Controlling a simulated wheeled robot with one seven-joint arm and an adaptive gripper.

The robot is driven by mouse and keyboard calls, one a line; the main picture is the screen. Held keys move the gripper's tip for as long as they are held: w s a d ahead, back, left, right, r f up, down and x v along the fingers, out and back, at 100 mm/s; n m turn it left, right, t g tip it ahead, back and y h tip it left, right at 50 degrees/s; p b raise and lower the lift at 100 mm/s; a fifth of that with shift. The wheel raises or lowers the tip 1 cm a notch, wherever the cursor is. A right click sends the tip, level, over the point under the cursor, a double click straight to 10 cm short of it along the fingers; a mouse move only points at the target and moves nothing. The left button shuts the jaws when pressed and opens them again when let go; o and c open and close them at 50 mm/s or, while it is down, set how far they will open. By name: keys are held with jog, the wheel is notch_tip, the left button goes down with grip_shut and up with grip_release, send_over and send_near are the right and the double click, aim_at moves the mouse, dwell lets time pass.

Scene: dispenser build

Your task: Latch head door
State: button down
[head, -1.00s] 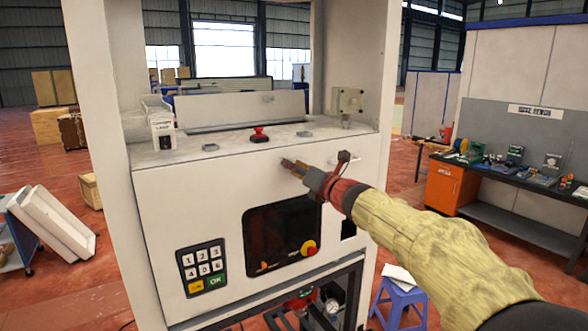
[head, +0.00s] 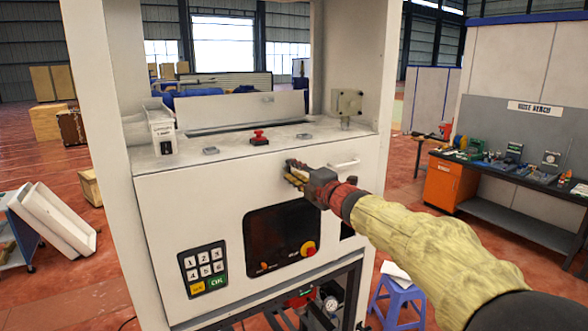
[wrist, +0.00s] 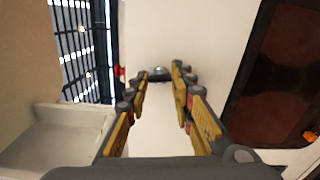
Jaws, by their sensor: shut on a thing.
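The head door (head: 200,200) looks like the white front panel of the machine, with its upper edge against the top ledge; it looks closed. It also fills the middle of the wrist view (wrist: 205,30). A small dark latch knob with a silver middle (wrist: 158,73) sits on this panel, between my fingertips in the wrist view. My gripper (head: 292,174) is at the upper middle of the panel and hides the knob in the head view. Its yellow and black fingers (wrist: 160,85) are shut on the knob, on both sides of it. A white bar handle (head: 343,164) is just right of my gripper.
A red knob (head: 259,137) and small grey catches (head: 303,135) stand on the top ledge. A dark screen (head: 282,237) and keypad (head: 204,268) are below. White posts (head: 98,120) frame the machine. A workbench (head: 500,170) and blue stool (head: 400,298) are at right.

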jog(key=shift+m, duration=0.7)
jog(key=shift+f+p, duration=0.1)
jog(key=shift+p, duration=0.2)
jog(key=c, duration=1.6)
grip_release()
jog(key=shift+o, duration=0.3)
jog(key=shift+d, duration=0.1)
jog(key=v, duration=1.2)
jog(key=shift+w, duration=0.1)
